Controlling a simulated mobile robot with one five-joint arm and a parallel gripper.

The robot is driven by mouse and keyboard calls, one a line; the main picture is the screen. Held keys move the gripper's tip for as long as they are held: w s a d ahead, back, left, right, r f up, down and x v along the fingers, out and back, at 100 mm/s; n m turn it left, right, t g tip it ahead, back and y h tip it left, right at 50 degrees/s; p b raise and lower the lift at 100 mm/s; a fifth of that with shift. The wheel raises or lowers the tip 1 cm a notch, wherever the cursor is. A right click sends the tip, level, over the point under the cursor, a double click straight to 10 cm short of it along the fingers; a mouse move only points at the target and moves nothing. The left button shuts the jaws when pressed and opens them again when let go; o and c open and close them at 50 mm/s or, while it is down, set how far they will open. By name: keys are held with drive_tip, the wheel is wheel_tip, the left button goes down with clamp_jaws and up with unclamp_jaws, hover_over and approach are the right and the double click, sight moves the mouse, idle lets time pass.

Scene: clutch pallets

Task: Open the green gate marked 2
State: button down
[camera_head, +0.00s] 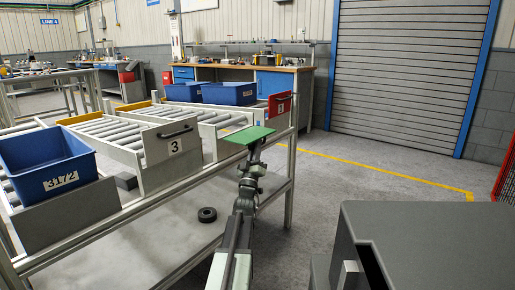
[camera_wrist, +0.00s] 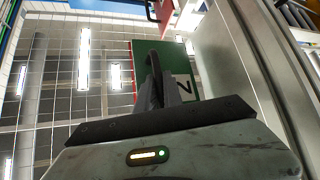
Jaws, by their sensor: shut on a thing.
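The green gate (camera_head: 249,135) is at the front end of a roller lane in the head view, tilted outward to nearly flat. My gripper (camera_head: 248,160) is below the green gate in the head view. In the wrist view my gripper (camera_wrist: 160,88) is shut on the handle. The gate hides part of the fingertips in the head view.
To the left, a grey gate marked 3 (camera_head: 172,143) stands upright. To the right is a red gate (camera_head: 280,105). A dark ring (camera_head: 207,214) lies on the lower shelf.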

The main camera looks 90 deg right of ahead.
drive_tip(key=shift+s+d+f, duration=0.1)
drive_tip(key=shift+d, duration=0.05)
idle(0.3)
drive_tip(key=c, duration=1.8)
unclamp_jaws()
drive_tip(key=shift+d+f, duration=0.1)
drive_tip(key=shift+o, duration=0.2)
drive_tip(key=b+v, duration=0.5)
drive_tip(key=v, duration=0.2)
drive_tip(key=shift+a+f, duration=0.25)
drive_tip(key=shift+a, duration=0.15)
